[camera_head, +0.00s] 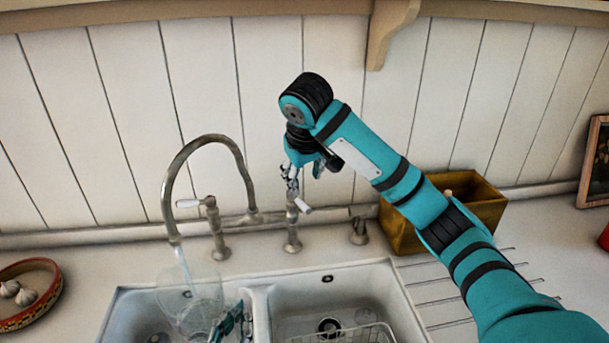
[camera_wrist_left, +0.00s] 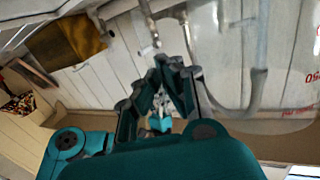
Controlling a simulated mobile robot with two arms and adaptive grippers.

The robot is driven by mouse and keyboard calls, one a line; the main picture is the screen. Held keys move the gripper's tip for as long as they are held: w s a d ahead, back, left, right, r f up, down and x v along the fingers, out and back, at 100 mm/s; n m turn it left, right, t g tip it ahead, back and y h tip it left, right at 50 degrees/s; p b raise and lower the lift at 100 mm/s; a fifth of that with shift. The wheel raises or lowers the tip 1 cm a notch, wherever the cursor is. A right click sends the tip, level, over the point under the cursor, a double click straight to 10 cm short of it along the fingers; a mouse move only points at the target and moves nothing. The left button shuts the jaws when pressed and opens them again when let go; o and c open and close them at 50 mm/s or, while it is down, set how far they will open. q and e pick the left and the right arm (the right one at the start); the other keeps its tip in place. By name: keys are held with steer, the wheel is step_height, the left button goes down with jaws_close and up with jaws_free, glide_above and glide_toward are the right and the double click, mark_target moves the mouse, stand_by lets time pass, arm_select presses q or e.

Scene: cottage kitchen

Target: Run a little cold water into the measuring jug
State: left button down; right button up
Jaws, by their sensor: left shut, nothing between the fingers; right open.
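The clear measuring jug (camera_head: 188,298) is in the left sink basin under the spout of the metal tap (camera_head: 182,160). A thin stream of water (camera_head: 183,262) runs from the spout toward the jug. The water level is too faint to tell. My left gripper (camera_head: 232,325) is shut and empty, just right of the jug; I cannot tell whether it touches. In the left wrist view the jug (camera_wrist_left: 285,75), with red markings, is right of the fingers (camera_wrist_left: 175,85). My right gripper (camera_head: 304,174) is open above the right tap handle (camera_head: 302,205). The left tap handle (camera_head: 190,203) has a white lever.
A divider separates the left basin from the right basin (camera_head: 350,290), which holds a wire rack (camera_head: 345,335). A wooden box (camera_head: 470,205) stands behind the grooved drainer. A bowl of garlic (camera_head: 35,290) is at the far left. A wall shelf runs above.

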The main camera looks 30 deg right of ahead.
mark_target(218, 284)
arm_select(q)
steer(key=shift+w+r, duration=0.1)
steer(key=shift+r, duration=0.05)
steer(key=w, duration=1)
steer(key=shift+a, duration=0.3)
steer(key=shift+s, duration=0.2)
